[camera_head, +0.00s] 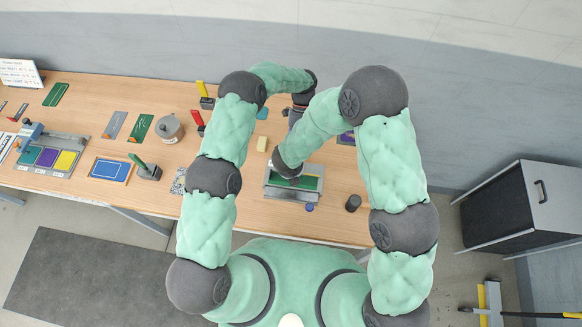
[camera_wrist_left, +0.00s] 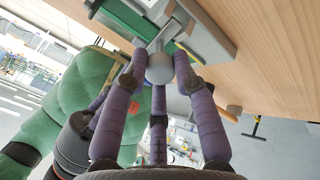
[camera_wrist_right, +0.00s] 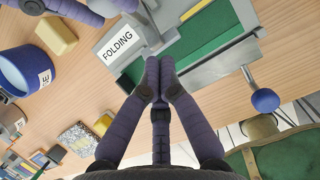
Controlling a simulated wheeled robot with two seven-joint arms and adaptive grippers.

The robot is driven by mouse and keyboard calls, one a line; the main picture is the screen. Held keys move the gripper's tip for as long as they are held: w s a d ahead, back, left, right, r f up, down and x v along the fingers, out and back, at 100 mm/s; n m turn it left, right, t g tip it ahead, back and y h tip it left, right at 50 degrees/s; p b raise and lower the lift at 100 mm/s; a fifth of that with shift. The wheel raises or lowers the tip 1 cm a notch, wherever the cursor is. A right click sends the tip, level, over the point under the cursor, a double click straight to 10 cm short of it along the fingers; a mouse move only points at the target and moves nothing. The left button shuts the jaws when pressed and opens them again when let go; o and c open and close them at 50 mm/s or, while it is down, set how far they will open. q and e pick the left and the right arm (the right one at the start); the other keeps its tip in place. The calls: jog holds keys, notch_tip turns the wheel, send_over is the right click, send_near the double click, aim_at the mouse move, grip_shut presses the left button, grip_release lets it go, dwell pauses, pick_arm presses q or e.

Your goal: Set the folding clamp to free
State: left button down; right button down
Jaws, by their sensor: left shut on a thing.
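The folding fixture (camera_head: 310,193), a grey metal frame with a green bed, stands at the table's front edge. It also shows in the right wrist view (camera_wrist_right: 212,69), with a white "FOLDING" label (camera_wrist_right: 117,43) on it. In the left wrist view, my left gripper (camera_wrist_left: 157,72) is shut around a round grey knob (camera_wrist_left: 160,69) beside the fixture's grey and green parts. In the right wrist view, my right gripper (camera_wrist_right: 158,66) has its fingertips together over the fixture beside the label, with nothing visible between them. My right arm hides part of the fixture in the head view.
A blue knob (camera_wrist_right: 265,100) on a rod juts from the fixture's side. A yellow block (camera_wrist_right: 56,36) and blue container (camera_wrist_right: 25,68) lie near the label. A dark cylinder (camera_head: 353,203) stands right of the fixture. Card stations and tools fill the table's left side.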

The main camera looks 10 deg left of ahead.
jog(key=w, duration=0.3)
jog(key=shift+w+d+r, duration=0.1)
jog(key=shift+d+r, duration=0.1)
jog(key=shift+r, duration=0.1)
jog(key=shift+w, duration=0.15)
jog(key=shift+w, duration=0.1)
pick_arm(q)
jog(key=shift+s, duration=0.1)
pick_arm(e)
jog(key=shift+w+r, duration=0.25)
jog(key=shift+w, duration=0.35)
pick_arm(q)
jog(key=c, duration=1)
grip_release()
pick_arm(e)
jog(key=shift+w, duration=0.2)
pick_arm(q)
jog(key=shift+o, duration=0.2)
pick_arm(e)
jog(key=shift+s, duration=0.1)
